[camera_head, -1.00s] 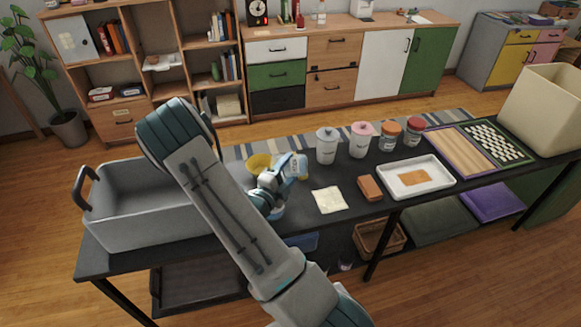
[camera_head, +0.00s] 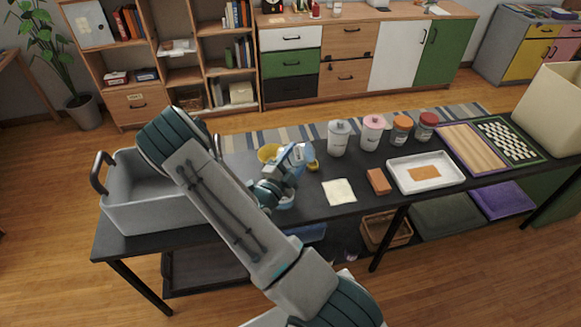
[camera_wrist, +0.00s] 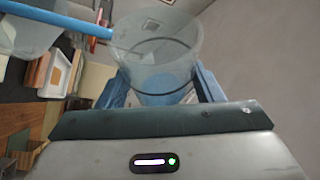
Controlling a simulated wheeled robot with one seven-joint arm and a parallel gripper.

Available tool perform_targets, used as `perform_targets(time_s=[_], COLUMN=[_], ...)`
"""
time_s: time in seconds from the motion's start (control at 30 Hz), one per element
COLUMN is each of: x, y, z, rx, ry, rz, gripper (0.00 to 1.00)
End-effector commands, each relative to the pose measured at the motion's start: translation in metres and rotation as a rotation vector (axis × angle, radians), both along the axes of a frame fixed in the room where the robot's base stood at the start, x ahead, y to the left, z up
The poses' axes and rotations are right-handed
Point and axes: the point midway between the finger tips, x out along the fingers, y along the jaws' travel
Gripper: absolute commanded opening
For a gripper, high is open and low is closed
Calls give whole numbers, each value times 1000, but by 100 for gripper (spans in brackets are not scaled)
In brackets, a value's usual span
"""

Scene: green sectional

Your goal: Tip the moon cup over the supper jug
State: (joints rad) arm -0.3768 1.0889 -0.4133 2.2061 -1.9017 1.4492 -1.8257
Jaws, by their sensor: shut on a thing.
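My gripper (camera_head: 298,156) is over the left half of the dark table. In the wrist view its blue fingers (camera_wrist: 158,88) are shut on a clear cup (camera_wrist: 158,50) with a dark ring and a blue patch low inside. I take this as the moon cup. A translucent vessel (camera_wrist: 30,32) with a blue bar across it is close to the cup at the upper left of the wrist view. It may be the supper jug, but I cannot be sure. In the head view, a pale blue round thing (camera_head: 286,202) below my gripper is mostly hidden by it.
A grey tub (camera_head: 150,215) is left of my arm and a yellow bowl (camera_head: 268,152) is behind my gripper. To the right are a cream cloth (camera_head: 339,192), a brown block (camera_head: 379,181), a white tray (camera_head: 398,184), a white canister (camera_head: 338,146) and a pink-lidded canister (camera_head: 373,137).

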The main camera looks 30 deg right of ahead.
Motion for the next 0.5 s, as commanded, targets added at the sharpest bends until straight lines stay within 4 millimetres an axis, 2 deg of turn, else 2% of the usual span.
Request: perform_targets(time_s=[0.3, 0.5], x=[2, -1], y=[3, -1], z=[3, 5], rx=[-57, 11], ry=[51, -8], rz=[1, 0], gripper=[35, 35])
